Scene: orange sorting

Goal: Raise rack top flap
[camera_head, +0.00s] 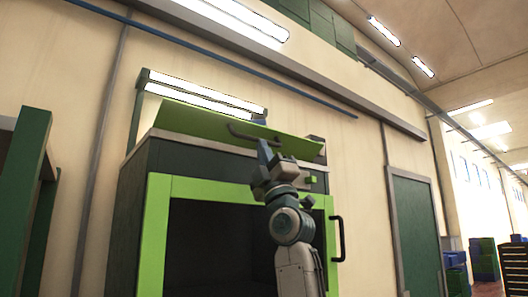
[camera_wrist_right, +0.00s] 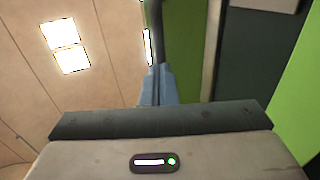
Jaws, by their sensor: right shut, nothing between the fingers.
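The rack (camera_head: 135,205) is a dark green cabinet with a bright green front frame. Its top flap (camera_head: 225,130) is a bright green panel, tilted up with its far side raised, and a dark bar handle (camera_head: 245,134) is on it. My right gripper (camera_head: 265,148) is shut and empty, its blue fingertips close to the right end of the handle. In the right wrist view the shut blue fingers (camera_wrist_right: 157,84) point at the dark handle bar (camera_wrist_right: 155,30), with the green flap (camera_wrist_right: 184,45) beside it. I cannot tell whether they touch. My left gripper is not in view.
The front frame has a dark handle (camera_head: 339,238) at its right side. A lit lamp frame (camera_head: 205,95) stands behind the rack. A dark green post (camera_head: 22,190) is at the left. Green and blue crates (camera_head: 484,262) are far right.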

